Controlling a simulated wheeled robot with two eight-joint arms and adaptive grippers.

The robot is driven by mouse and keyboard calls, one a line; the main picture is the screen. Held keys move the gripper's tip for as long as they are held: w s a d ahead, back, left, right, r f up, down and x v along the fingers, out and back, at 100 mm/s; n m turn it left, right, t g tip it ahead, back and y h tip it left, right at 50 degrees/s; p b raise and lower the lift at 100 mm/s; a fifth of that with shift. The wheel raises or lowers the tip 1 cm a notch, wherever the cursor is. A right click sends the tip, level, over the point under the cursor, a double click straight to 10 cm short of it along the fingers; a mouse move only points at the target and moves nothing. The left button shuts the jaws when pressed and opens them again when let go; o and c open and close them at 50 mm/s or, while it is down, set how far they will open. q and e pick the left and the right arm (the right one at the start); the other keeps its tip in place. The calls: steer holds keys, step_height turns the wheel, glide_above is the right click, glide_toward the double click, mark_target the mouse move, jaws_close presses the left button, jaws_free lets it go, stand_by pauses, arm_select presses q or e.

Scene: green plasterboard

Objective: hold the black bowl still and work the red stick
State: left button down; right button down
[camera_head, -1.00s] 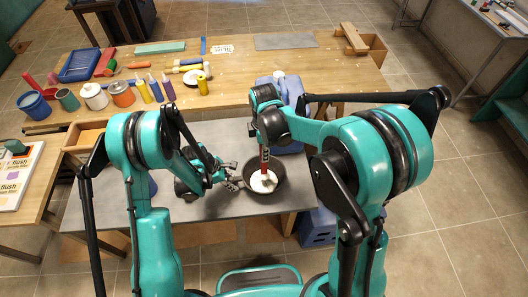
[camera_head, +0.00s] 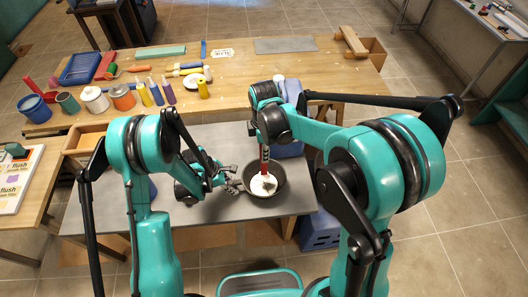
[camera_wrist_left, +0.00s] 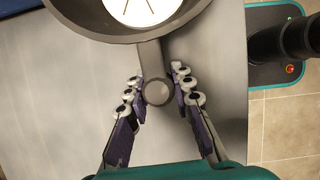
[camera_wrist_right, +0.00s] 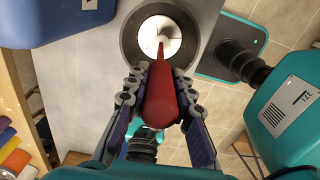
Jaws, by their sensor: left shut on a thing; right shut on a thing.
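The black bowl (camera_head: 281,188) sits upright on the grey sheet, with white material (camera_wrist_right: 152,29) inside. My left gripper (camera_head: 235,186) is at its left side. In the left wrist view the left fingers (camera_wrist_left: 155,76) are closed around the bowl's short handle (camera_wrist_left: 157,92). The red stick (camera_head: 264,158) stands steeply over the bowl, its lower end in the white material. My right gripper (camera_head: 265,141) is above the bowl, shut on the stick's upper part. In the right wrist view the stick (camera_wrist_right: 162,100) lies between the right fingers and points at the bowl's middle.
A blue container (camera_head: 291,91) stands behind my right gripper. The wooden bench (camera_head: 240,95) behind carries bottles, pots and tools. A blue crate (camera_head: 320,232) is below, at right.

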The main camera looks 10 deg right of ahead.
steer(key=shift+r, duration=0.9)
arm_select(q)
steer(key=c, duration=1.2)
jaws_free()
steer(key=shift+r, duration=0.1)
steer(key=v, duration=1.1)
steer(key=shift+a+r, duration=0.15)
steer(key=shift+r, duration=0.25)
